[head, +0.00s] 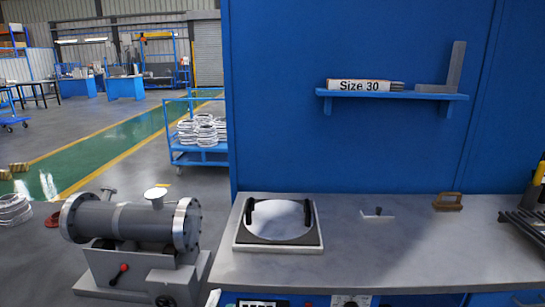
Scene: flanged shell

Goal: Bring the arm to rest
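Neither of my grippers shows in the head view, and no part of either arm can be made out for sure. The flanged shell (125,222) lies level on a grey stand (140,275) at the lower left. It is a dark grey cylinder with a bright bolted flange at each end and a short capped neck on top. A round, pale disc (280,218) with two black handles lies in a square, light frame (280,247) on the workbench (385,250).
A small plate with a black knob (378,211) and a brown-handled brush or block (448,202) lie on the bench. Dark bars (525,228) stand at its right edge. The bench's middle front is clear.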

